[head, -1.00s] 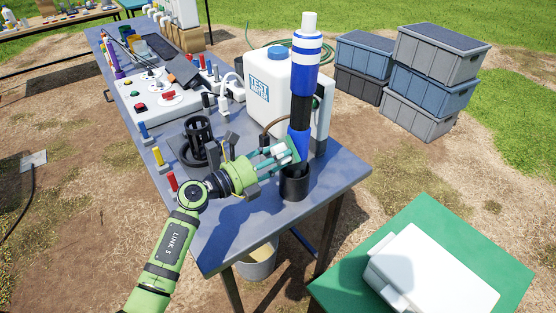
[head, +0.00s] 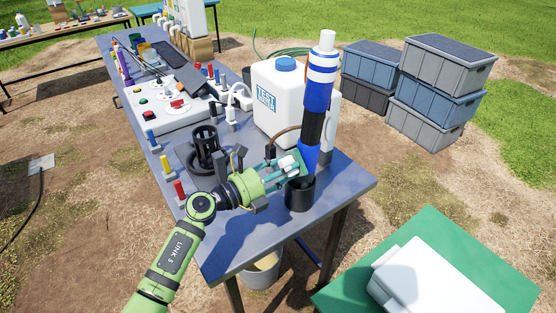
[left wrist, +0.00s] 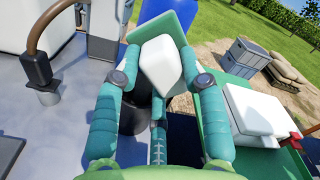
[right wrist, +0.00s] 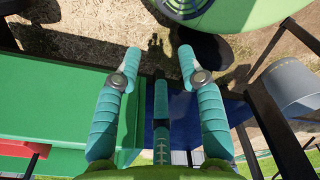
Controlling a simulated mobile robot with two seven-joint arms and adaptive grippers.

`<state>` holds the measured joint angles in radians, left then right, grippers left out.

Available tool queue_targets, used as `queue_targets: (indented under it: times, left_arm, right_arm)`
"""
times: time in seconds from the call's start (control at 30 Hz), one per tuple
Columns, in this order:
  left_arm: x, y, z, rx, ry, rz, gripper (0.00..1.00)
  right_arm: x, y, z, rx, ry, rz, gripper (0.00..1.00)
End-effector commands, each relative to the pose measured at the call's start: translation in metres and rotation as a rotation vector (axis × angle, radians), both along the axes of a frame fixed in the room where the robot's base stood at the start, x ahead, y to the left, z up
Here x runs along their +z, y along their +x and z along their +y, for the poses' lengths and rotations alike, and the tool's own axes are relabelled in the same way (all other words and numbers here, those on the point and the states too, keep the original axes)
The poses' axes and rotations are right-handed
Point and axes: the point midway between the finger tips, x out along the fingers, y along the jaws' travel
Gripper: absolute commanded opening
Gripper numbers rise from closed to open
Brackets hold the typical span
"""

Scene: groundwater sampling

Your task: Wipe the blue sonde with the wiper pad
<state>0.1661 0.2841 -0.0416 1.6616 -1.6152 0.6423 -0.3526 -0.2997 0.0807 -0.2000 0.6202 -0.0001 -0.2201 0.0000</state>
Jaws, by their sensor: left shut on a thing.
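The blue sonde (head: 319,95), with white bands and a black middle section, stands in a black cup-like holder (head: 300,195) near the table's front corner. It leans slightly right in the head view. My left gripper (head: 284,168) is shut on the wiper pad (head: 290,162), a white block with green edges. The pad is close beside the sonde's lower part, just above the holder; I cannot tell whether they touch. In the left wrist view the pad (left wrist: 161,63) sits between the fingers, with the sonde (left wrist: 176,14) behind it. My right gripper (right wrist: 158,72) is open and empty.
A white test-water jug (head: 281,100) stands behind the sonde. A white case (head: 430,280) rests on a green table (head: 355,290) at the right. Stacked crates (head: 428,100) stand on the ground behind.

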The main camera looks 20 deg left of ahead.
Motion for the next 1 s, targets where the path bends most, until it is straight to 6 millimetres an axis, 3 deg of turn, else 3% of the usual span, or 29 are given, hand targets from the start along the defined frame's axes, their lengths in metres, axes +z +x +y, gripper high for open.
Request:
queue_targets:
  times: [0.4, 1.0]
  left_arm:
    - [0.0, -0.005, -0.005, 0.001, -0.001, 0.0, 0.15]
    - [-0.001, -0.048, 0.029, 0.001, 0.0, 0.001, 0.15]
  right_arm:
    - [0.004, 0.0, 0.0, 0.0, 0.0, 0.0, 0.4]
    - [0.007, 0.0, 0.0, 0.0, 0.0, 0.0, 0.4]
